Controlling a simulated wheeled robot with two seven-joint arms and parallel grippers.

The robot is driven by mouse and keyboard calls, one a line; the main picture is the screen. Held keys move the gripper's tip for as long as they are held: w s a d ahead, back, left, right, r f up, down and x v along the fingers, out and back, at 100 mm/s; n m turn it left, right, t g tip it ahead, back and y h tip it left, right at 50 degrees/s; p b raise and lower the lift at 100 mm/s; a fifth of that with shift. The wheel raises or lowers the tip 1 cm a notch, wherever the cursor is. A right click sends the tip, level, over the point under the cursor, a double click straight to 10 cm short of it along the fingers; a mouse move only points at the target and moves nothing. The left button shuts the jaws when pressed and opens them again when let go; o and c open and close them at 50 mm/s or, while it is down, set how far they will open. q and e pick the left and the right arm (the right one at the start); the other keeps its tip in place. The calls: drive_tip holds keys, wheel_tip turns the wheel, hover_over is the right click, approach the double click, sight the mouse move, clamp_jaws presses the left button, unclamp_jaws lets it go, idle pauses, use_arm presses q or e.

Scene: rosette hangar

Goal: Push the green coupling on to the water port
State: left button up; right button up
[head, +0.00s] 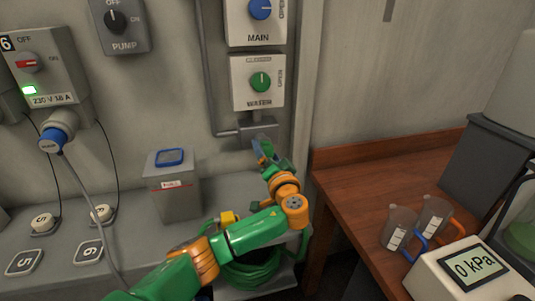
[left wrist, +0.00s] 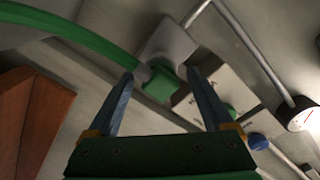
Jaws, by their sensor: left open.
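The green coupling (left wrist: 162,84) shows in the left wrist view against the grey box of the water port (left wrist: 171,42), with the green hose (left wrist: 75,52) running in from the upper left. It seems to meet the port, but I cannot tell how far on it is. My left gripper (left wrist: 160,74) is open, its blue-grey fingers on either side of the coupling with gaps visible. In the head view my left gripper (head: 262,148) is just below the grey port box (head: 262,130) and largely hides the coupling. My right gripper is not in view.
The water valve panel (head: 258,82) with its green knob is above the port, and the main valve panel (head: 255,20) above that. A grey bin (head: 177,190) stands left. A wooden bench (head: 375,175) with two jugs and a pressure display (head: 470,267) is right.

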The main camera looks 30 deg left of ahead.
use_arm(q)
drive_tip(key=b+v, duration=0.1)
drive_tip(key=v, duration=0.5)
drive_tip(key=shift+d+f, duration=0.1)
drive_tip(key=shift+s+d, duration=0.3)
drive_tip(key=shift+s, duration=0.05)
